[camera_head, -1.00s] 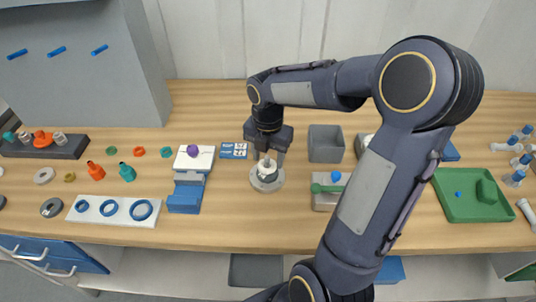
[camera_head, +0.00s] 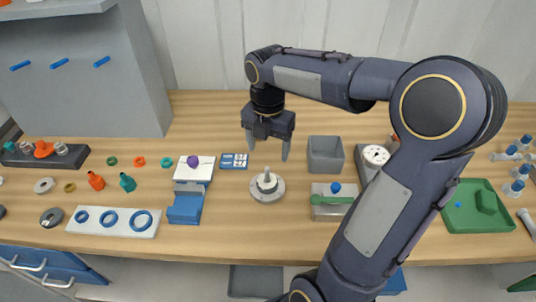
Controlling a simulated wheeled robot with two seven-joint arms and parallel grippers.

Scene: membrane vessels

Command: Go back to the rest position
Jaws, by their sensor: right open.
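My right gripper (camera_head: 267,148) hangs over the middle of the table with its two fingers spread and nothing between them. My right arm comes in from the lower right and bends over the table. A round light-grey holder (camera_head: 267,195) stands on the table just in front of the gripper in the picture. A small metallic piece (camera_head: 267,179) stands upright at its centre, apart from the fingers. My left gripper is not in view.
A grey open bin (camera_head: 325,155) stands right of the gripper. A green tray (camera_head: 458,214) lies at right, partly behind my arm.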

